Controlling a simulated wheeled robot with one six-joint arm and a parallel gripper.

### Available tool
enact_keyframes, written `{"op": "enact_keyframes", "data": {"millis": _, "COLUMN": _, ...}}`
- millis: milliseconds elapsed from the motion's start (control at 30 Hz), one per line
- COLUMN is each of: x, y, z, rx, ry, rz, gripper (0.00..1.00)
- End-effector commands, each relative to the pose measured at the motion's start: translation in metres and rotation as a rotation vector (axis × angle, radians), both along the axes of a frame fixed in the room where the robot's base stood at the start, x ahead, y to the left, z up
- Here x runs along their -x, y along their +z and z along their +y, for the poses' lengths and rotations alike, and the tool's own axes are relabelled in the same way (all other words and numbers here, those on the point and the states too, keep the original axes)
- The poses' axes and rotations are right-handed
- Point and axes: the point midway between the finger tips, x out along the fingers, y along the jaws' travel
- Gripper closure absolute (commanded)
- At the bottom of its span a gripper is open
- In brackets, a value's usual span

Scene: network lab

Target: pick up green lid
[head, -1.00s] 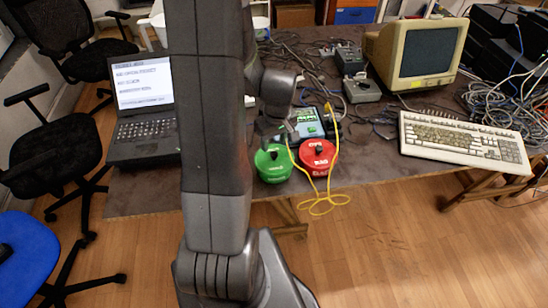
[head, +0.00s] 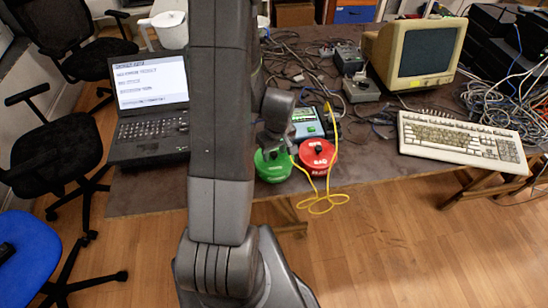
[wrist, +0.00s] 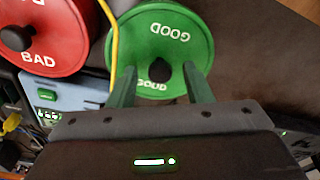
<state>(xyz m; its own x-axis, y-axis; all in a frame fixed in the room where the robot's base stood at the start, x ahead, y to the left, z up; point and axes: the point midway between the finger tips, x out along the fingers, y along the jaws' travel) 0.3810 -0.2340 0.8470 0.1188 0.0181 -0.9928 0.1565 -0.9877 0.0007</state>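The green lid (head: 272,168), marked GOOD, lies near the front edge of the table, left of the red lid (head: 317,158). In the wrist view the green lid (wrist: 178,30) has a dark knob (wrist: 160,74) in its middle. My gripper (wrist: 160,84) is open, with one finger on each side of the knob. The red lid, marked BAD, also shows in the wrist view (wrist: 45,38).
A yellow cable (head: 326,203) runs between the lids and hangs over the table edge. A blue device (head: 306,122) stands behind the lids. A laptop (head: 150,100) is at the left, a keyboard (head: 462,140) and an old monitor (head: 420,55) at the right.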

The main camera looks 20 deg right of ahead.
Motion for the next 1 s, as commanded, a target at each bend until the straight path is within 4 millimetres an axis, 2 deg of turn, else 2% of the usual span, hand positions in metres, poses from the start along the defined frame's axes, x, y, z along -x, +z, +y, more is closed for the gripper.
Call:
{"op": "enact_keyframes", "data": {"millis": 33, "x": 0.0, "y": 0.0, "z": 0.0, "rx": 0.0, "ry": 0.0, "rz": 0.0, "gripper": 0.65}}
{"op": "enact_keyframes", "data": {"millis": 200, "x": 0.0, "y": 0.0, "z": 0.0, "rx": 0.0, "ry": 0.0, "rz": 0.0, "gripper": 0.98}}
{"op": "enact_keyframes", "data": {"millis": 233, "x": 0.0, "y": 0.0, "z": 0.0, "rx": 0.0, "ry": 0.0, "rz": 0.0, "gripper": 1.0}}
{"op": "enact_keyframes", "data": {"millis": 733, "x": -0.001, "y": 0.006, "z": 0.0, "rx": 0.001, "ry": -0.001, "rz": -0.002, "gripper": 1.0}}
{"op": "enact_keyframes", "data": {"millis": 867, "x": -0.001, "y": 0.017, "z": 0.0, "rx": 0.001, "ry": 0.0, "rz": -0.003, "gripper": 1.0}}
{"op": "enact_keyframes", "data": {"millis": 1000, "x": -0.001, "y": 0.037, "z": -0.001, "rx": 0.002, "ry": 0.001, "rz": -0.004, "gripper": 1.0}}
